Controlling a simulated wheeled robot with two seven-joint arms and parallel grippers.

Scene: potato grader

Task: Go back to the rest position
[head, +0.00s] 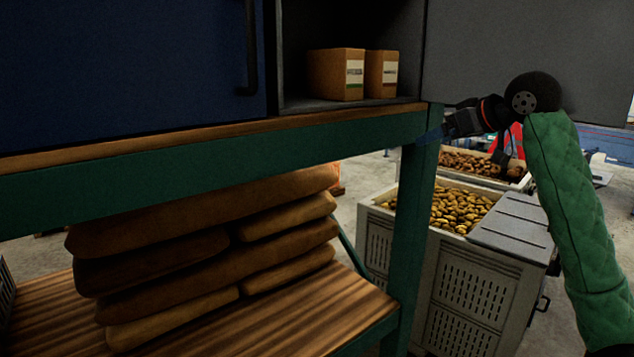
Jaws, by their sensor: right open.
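My right arm comes in from the right in a green quilted sleeve, bent at a dark round joint. My right gripper (432,136) is at the left end of that arm, close to the right end of the green bench frame (230,157). It is dark and small here; its jaws are open and I see nothing held in them. I cannot tell whether it touches the bench post. My left gripper is not in the head view.
A dark blue cabinet (125,70) with an open compartment holding two cardboard boxes (335,74) (381,75) stands on the bench. Brown sacks (200,250) lie stacked on the lower wooden shelf (60,320). Grey crates of potatoes (480,290) stand behind, right. Floor shows between.

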